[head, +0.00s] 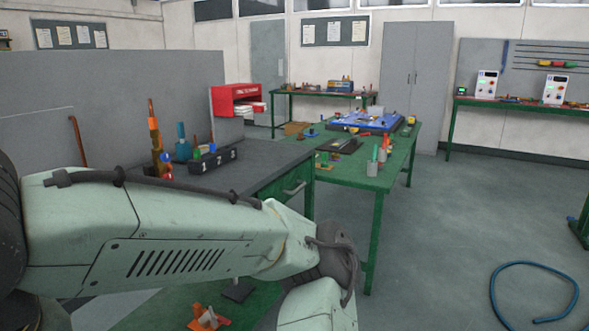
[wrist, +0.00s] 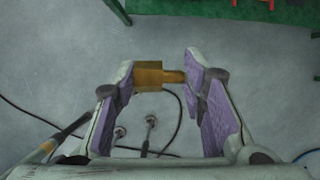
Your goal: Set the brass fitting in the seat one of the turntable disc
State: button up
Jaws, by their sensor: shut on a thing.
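The brass fitting (wrist: 149,76), a golden block with a narrower stem pointing right, is between the purple-padded fingers of my gripper (wrist: 160,72) in the wrist view. The gripper is shut on it, with the left finger at the block and the right finger at the stem's end. Grey floor shows below it. My gripper and the fitting are not visible in the head view, where my arm fills the lower left. I cannot make out the turntable disc or its seat one in either view.
A blue hose (head: 527,265) lies on the open floor at right. Dark cables (wrist: 38,116) cross the floor in the wrist view.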

jog(key=w+a+f+m+t+h, duration=0.1)
jog(key=w+a+m+h, duration=0.1)
jog(key=w+m, duration=0.65)
jog(key=w+a+f+m+t+h, duration=0.1)
jog(key=w+a+m+t+h, duration=0.15)
jog(key=w+m, duration=0.65)
jog(key=w+d+f+m+g+h, duration=0.2)
jog(key=w+d+f+m+g, duration=0.15)
jog(key=w+f+m, duration=0.55)
jog(key=w+d+f+m+g+h, duration=0.2)
jog(key=w+d+f+m, duration=0.3)
jog(key=w+f, duration=0.75)
jog(key=w+d+f+m+g+y, duration=0.1)
jog(key=w+d+f+m+g, duration=0.1)
jog(key=d+f+m, duration=0.65)
jog(key=w+d+f+m+g+y, duration=0.15)
jog(key=d+f+m, duration=0.3)
jog(key=f, duration=0.75)
jog(key=s+d+f+m+y, duration=0.1)
jog(key=s+d+f+m, duration=0.15)
jog(key=d+f, duration=0.3)
jog(key=s+d+f+m+y, duration=0.1)
jog(key=s+d+f+m, duration=0.2)
jog(key=f, duration=0.4)
jog(key=s+r, duration=0.5)
jog(key=r, duration=0.1)
jog(key=shift+d+r+g, duration=0.25)
jog(key=shift+d+g, duration=0.1)
jog(key=shift+d, duration=0.05)
